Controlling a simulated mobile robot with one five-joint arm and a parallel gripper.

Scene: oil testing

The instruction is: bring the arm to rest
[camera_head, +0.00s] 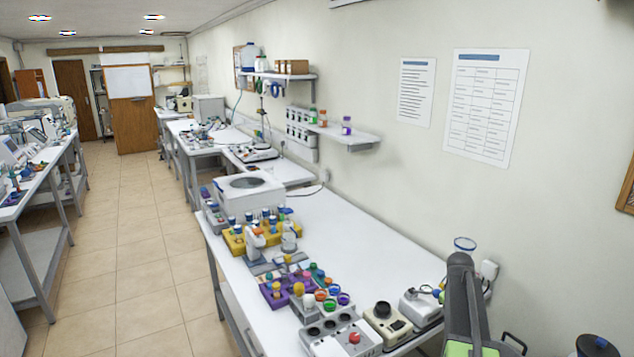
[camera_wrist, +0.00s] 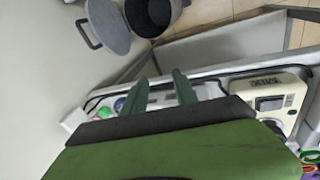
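My gripper shows in the wrist view (camera_wrist: 158,78). Its two green fingers stand apart with nothing held between them, beyond the green and black gripper body. Behind the fingers in that view lie the table edge and some bench devices. In the head view my dark grey arm (camera_head: 462,295) is at the lower right, by the near end of the long white table (camera_head: 350,240). A green part of it shows at the bottom edge. The fingertips cannot be made out in the head view.
The beige device (camera_head: 388,324) and a white device (camera_head: 421,308) sit close to my arm; the beige one also shows in the wrist view (camera_wrist: 270,98). A dark open bin (camera_wrist: 150,12) stands beside the table. Bottle racks crowd the table's left side. The aisle floor (camera_head: 145,260) is clear.

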